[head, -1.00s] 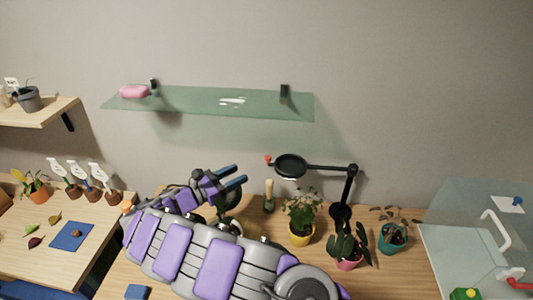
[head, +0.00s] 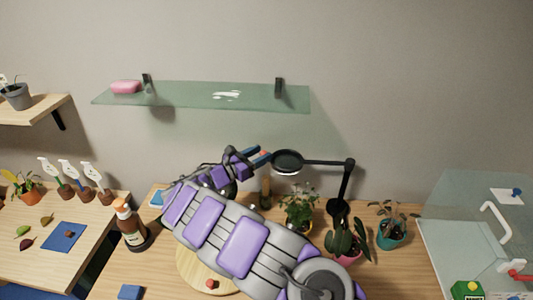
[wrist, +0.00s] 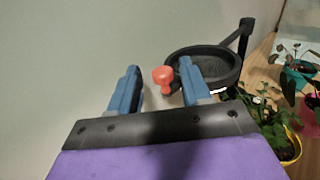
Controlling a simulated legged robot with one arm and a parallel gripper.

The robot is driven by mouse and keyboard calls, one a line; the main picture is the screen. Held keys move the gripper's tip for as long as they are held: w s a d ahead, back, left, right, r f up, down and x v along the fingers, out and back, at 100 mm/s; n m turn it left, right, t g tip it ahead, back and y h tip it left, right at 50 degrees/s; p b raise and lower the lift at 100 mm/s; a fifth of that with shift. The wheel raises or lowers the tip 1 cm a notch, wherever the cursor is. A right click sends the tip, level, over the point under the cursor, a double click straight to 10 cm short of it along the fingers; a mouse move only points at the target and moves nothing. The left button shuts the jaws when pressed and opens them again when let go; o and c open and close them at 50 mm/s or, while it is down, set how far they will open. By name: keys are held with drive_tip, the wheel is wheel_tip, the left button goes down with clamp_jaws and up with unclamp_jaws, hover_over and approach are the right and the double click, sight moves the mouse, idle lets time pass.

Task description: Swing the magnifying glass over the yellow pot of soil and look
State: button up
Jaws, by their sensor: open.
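The magnifying glass (head: 288,163) is a round black-rimmed lens on a black jointed arm and stand (head: 349,185). In the head view it appears above and slightly left of the yellow pot (head: 298,229), which holds a leafy plant. My gripper (head: 254,156) is open just left of the lens. In the wrist view, the red knob (wrist: 162,75) on the lens rim (wrist: 205,66) shows between the blue fingers of my gripper (wrist: 160,72); I cannot tell whether they touch it. The yellow pot (wrist: 292,150) is at lower right there. Foliage hides its soil.
A pink pot (head: 348,258) and a teal pot (head: 391,235) with plants stand right of the yellow pot. A brown bottle (head: 131,230) stands at left. A glass shelf (head: 200,96) hangs above. A clear case (head: 465,225) is at right.

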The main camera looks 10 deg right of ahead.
drive_tip(key=shift+x, duration=1.85)
drive_tip(key=shift+c, duration=0.4)
clamp_jaws()
drive_tip(key=shift+r, duration=0.1)
